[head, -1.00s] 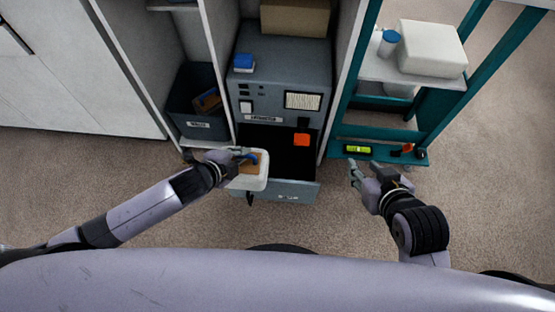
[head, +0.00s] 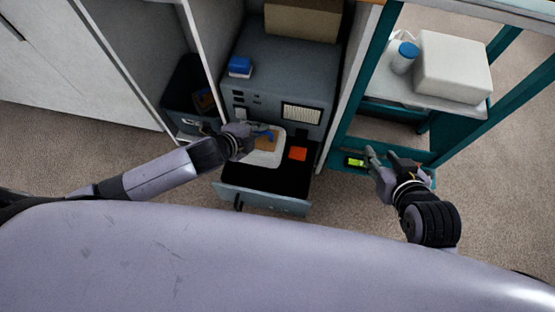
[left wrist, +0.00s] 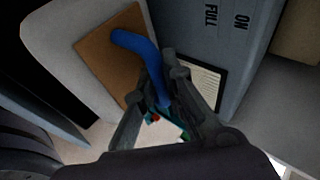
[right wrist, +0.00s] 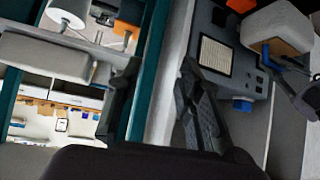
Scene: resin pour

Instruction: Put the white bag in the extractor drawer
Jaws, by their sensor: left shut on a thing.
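The white bag (head: 265,160), with a brown panel and a blue handle (head: 263,133), hangs from my left gripper (head: 266,135), which is shut on the handle. In the left wrist view the bag (left wrist: 65,25) fills the upper left, and the handle (left wrist: 135,45) runs between the fingers (left wrist: 160,95). The grey extractor (head: 280,70) has its drawer (head: 265,198) pulled out, with a black interior. The bag appears over the rear left of the drawer; whether it touches the bottom is unclear. My right gripper (head: 381,158) is open and empty by the teal rack.
A blue-topped item (head: 240,66) sits on the extractor. A dark bin (head: 182,95) is on the left. The teal rack (head: 420,157) on the right holds a white block (head: 452,68) and a bottle (head: 404,57).

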